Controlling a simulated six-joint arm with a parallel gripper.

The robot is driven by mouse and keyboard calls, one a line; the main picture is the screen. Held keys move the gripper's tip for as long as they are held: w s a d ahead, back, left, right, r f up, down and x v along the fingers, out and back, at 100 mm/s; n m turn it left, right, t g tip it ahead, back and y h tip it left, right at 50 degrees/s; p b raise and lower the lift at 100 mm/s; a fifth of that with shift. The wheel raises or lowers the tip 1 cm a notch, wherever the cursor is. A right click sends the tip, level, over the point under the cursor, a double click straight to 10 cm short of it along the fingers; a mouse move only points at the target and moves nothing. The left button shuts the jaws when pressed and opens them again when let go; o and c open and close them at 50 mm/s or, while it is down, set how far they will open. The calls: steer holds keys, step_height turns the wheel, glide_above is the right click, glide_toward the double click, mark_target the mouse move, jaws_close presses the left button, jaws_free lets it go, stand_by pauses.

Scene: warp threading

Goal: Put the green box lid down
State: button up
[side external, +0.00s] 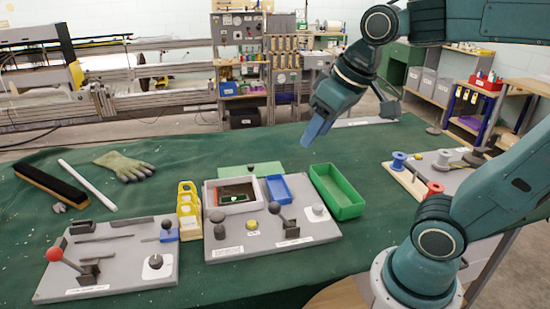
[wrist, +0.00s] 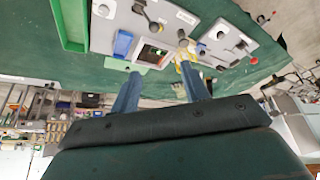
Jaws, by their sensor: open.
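In the wrist view the lid (wrist: 152,54) shows just beyond my fingertips. The open green box (side external: 338,192) stands at the right of the board, apart from the lid; it also shows in the wrist view (wrist: 70,25). My gripper (side external: 312,140) is raised above the table, to the right of the lid. Its blue fingers are apart in the wrist view (wrist: 160,73), with nothing between them.
The grey board (side external: 272,240) carries the white-framed tray (side external: 210,195), a blue tray (side external: 279,188) and several knobs. A yellow holder (side external: 189,210) stands left of it. A lever panel (side external: 125,270), a glove (side external: 124,166) and a spool rack (side external: 410,180) lie around. The table behind the lid is clear.

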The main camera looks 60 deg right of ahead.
steer(key=s+a+f+n, duration=0.1)
steer(key=s+f, duration=0.2)
steer(key=s, duration=0.3)
steer(key=shift+a+f+t, duration=0.15)
steer(key=shift+a+t, duration=0.1)
steer(key=shift+t, duration=0.05)
steer(key=shift+c, duration=0.2)
